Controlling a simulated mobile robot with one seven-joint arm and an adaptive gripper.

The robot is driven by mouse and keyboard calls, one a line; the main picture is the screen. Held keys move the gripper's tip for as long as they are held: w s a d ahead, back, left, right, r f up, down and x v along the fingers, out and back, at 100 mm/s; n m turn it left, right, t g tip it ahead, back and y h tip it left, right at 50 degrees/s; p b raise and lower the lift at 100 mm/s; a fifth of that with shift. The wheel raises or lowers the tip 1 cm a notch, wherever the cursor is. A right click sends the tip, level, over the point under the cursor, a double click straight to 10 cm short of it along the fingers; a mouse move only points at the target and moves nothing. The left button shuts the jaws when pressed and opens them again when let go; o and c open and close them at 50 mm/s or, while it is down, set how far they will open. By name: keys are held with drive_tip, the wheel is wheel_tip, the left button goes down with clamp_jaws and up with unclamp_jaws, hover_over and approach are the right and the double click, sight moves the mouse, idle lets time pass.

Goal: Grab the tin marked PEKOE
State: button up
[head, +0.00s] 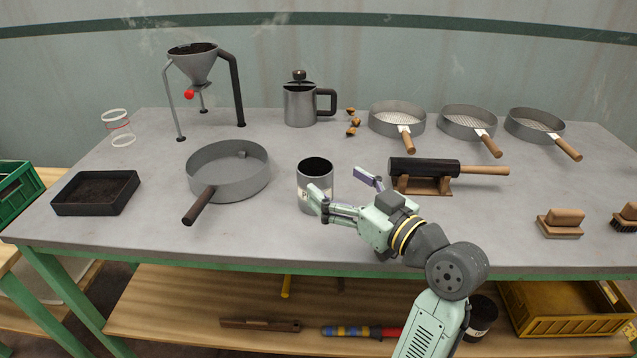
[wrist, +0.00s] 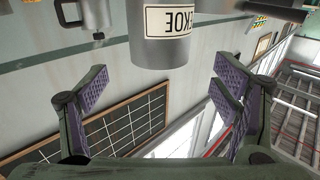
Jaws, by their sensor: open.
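The grey metal tin (head: 305,186) stands upright on the table, open at the top, with a white label showing a P. In the wrist view the tin (wrist: 165,52) appears upside down at the top, and its label reads PEKOE. My gripper (head: 343,186) is open and empty, just right of the tin. In the head view one finger overlaps the tin's lower right side, and the other is to its right and farther back. In the wrist view the tin lies ahead of the gap between my fingers (wrist: 162,88); contact cannot be told.
A round grey pan (head: 228,190) stands left of the tin. A dark cylinder with a wooden handle (head: 424,168) rests on a stand to the right. A pot (head: 299,106) and several sieves (head: 397,121) stand behind.

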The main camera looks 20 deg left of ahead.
sight(327, 177)
drive_tip(key=p+x, duration=0.2)
drive_tip(key=x, duration=0.4)
drive_tip(key=shift+r, duration=0.1)
drive_tip(key=shift+w+a, duration=0.35)
drive_tip(key=shift+a, duration=0.1)
drive_tip(key=shift+c, duration=0.5)
drive_tip(key=c, duration=1.2)
